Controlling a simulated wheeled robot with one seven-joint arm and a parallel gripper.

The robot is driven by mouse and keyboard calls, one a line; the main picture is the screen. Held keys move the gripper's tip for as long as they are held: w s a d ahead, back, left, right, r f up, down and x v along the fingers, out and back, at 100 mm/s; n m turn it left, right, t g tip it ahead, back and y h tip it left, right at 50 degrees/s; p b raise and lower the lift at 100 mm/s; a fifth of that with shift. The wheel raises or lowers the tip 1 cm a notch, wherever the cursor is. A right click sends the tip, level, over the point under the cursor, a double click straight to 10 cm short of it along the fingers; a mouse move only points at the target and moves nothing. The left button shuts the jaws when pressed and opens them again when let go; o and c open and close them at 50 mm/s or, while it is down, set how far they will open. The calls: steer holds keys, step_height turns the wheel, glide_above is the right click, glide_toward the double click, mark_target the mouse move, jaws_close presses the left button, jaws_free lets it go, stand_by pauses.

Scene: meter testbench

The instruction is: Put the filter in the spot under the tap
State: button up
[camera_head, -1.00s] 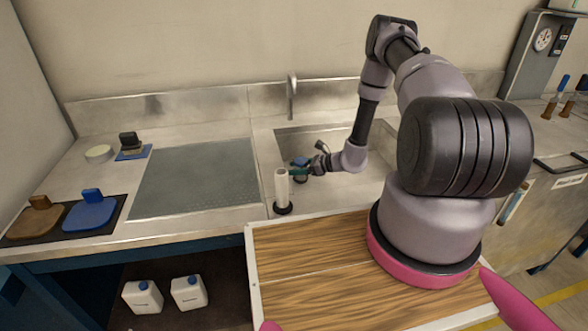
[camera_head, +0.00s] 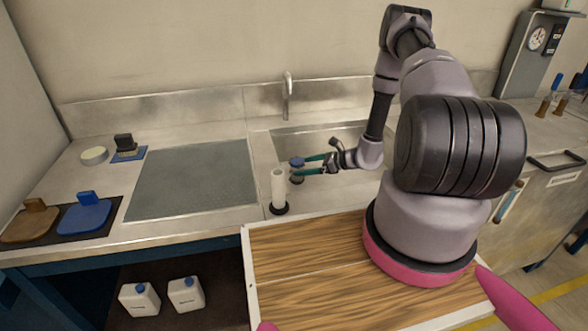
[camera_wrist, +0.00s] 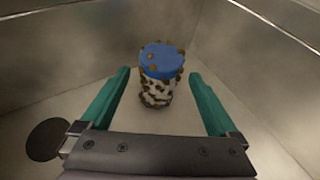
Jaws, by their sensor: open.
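The filter, a short cylinder with a blue cap and a pale body covered in brown specks, stands upright in the steel sink (camera_head: 345,137); it shows in the head view (camera_head: 297,162) and in the wrist view (camera_wrist: 160,73). My gripper (camera_head: 308,164) is open, its teal fingers pointing at the filter from the right. In the wrist view my gripper (camera_wrist: 164,85) has one finger on each side of the filter's lower body, with gaps visible. The tap (camera_head: 288,95) rises at the sink's back edge. A marked spot under it cannot be made out.
A white upright cylinder on a black base (camera_head: 279,187) stands at the sink's front left, close to my fingers. A dark round disc (camera_wrist: 46,139) lies on the sink floor. Sink walls (camera_wrist: 245,65) enclose the filter. A grey ribbed drainboard (camera_head: 193,180) lies left.

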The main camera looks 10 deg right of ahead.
steer(key=v, duration=0.5)
steer(key=shift+s+d+r, duration=0.15)
steer(key=shift+s+d, duration=0.05)
steer(key=s+a+r+n+g+h, duration=0.15)
steer(key=r+n, duration=0.25)
steer(key=r, duration=0.6)
steer(key=s+a+r+n+g, duration=0.1)
steer(key=a+r+n+g, duration=0.15)
steer(key=r, duration=0.65)
steer(key=s+a+r+n+g, duration=0.15)
steer(key=r+n, duration=0.35)
steer(key=r, duration=0.5)
steer(key=s+d+r+n+t+h, duration=0.1)
steer(key=s+r+n+t+h, duration=0.4)
steer(key=s+r, duration=1.6)
steer(key=n+h, duration=0.3)
steer(key=shift+d+r+n, duration=0.35)
steer(key=shift+r, duration=0.05)
